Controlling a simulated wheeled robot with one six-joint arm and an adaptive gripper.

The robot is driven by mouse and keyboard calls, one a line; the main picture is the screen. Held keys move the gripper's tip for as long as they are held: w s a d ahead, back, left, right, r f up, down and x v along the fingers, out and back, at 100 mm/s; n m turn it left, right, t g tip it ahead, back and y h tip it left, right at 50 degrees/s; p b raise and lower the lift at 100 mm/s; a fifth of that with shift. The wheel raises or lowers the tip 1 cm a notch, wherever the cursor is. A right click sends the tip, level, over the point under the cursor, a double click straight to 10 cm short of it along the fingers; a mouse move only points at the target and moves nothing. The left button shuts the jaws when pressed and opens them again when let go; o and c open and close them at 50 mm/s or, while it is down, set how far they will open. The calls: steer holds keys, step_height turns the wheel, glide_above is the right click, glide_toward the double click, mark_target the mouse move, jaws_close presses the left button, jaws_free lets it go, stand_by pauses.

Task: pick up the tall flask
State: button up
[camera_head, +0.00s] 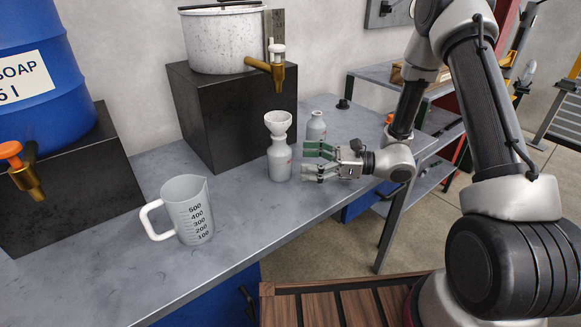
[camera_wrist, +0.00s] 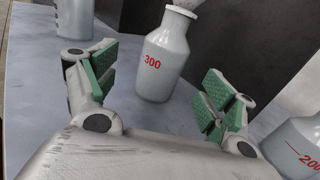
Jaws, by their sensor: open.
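A tall white flask (camera_head: 281,165) stands upright on the grey workbench, with a white funnel (camera_head: 278,121) in its mouth. In the wrist view the flask (camera_wrist: 160,65) carries a red "300" and stands ahead, in line with the gap between the fingers; the funnel shows only in part at the top edge. My gripper (camera_head: 307,161) is open and empty, held low and level, just right of the flask with its fingers pointing at it. I cannot tell whether the fingertips reach beside the flask. A shorter white flask (camera_head: 317,127) stands behind the gripper; its red "200" shows at right in the wrist view (camera_wrist: 295,145).
A measuring jug (camera_head: 189,212) stands at the workbench (camera_head: 120,285) front left. A dark block (camera_head: 215,125) behind the flask bears a white pot (camera_head: 222,45) with a brass tap (camera_head: 270,70) overhanging near the funnel. A blue soap barrel (camera_head: 40,85) is far left. Bench between jug and flask is clear.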

mark_target(280, 156)
steer(key=shift+w+a+f, duration=0.15)
steer(key=shift+w+f, duration=0.05)
steer(key=a, duration=0.2)
steer(key=w+a, duration=0.1)
steer(key=a, duration=0.4)
steer(key=shift+w+r, duration=0.2)
steer(key=shift+w, duration=0.05)
steer(key=shift+c, duration=0.4)
steer(key=shift+a, duration=0.1)
steer(key=c, duration=1.4)
steer(key=shift+c, duration=0.2)
steer(key=shift+r, duration=0.15)
